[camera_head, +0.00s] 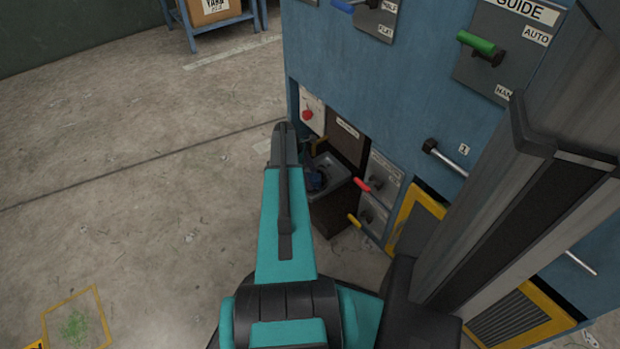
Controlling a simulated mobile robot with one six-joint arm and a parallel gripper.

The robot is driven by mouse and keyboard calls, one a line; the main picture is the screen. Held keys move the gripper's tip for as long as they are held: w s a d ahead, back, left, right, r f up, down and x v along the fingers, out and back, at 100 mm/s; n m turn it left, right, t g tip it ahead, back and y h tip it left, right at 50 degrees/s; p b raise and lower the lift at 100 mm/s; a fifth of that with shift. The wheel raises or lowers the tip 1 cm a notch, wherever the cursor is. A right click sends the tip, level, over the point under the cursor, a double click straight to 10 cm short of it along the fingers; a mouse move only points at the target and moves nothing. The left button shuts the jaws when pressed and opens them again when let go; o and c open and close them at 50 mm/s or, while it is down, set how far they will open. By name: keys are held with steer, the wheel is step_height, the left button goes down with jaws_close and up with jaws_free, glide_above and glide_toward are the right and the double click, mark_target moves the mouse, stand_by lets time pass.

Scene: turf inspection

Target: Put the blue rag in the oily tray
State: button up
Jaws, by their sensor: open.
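A grey tray (345,172) sits in the recess at the foot of the blue cabinet, partly hidden by my arm. A small dark blue shape (316,180) shows at the tray's left side, right beside my arm. It may be the blue rag, but it is too small and dark to be sure. I cannot tell whether it lies inside the tray. My teal arm reaches forward to the recess and covers its left part. My gripper cannot be made out; the far end of the arm hides it.
The blue cabinet (400,95) carries a red button (307,115), a green lever (478,43), a red handle (362,185) and a yellow handle (354,220). A yellow-framed grille (415,222) is to the right. A blue stand with a box (213,10) is at the back.

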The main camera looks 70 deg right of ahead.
steer(key=d+p+v, duration=0.1)
steer(key=p+v, duration=0.2)
steer(key=v, duration=0.7)
steer(key=shift+a+r+p, duration=0.3)
steer(key=shift+a+p, duration=0.1)
steer(key=shift+a, duration=0.05)
steer(key=shift+w, duration=0.1)
steer(key=w+a+f, duration=0.4)
steer(key=a, duration=0.8)
steer(key=w+a+f, duration=0.3)
steer(key=w+a, duration=0.2)
steer(key=a, duration=0.6)
steer(key=w+a+f, duration=0.4)
steer(key=a, duration=0.8)
steer(key=s+a+f, duration=0.1)
steer(key=s+a, duration=0.3)
steer(key=a, duration=0.6)
steer(key=s+a+f+m, duration=0.1)
steer(key=s+a, duration=0.3)
steer(key=a, duration=0.7)
steer(key=s+a+f+m+y, duration=0.1)
steer(key=s+a, duration=0.3)
steer(key=a, duration=0.6)
steer(key=shift+s+a+f, duration=0.15)
steer(key=shift+s+f, duration=0.2)
steer(key=shift+f, duration=0.05)
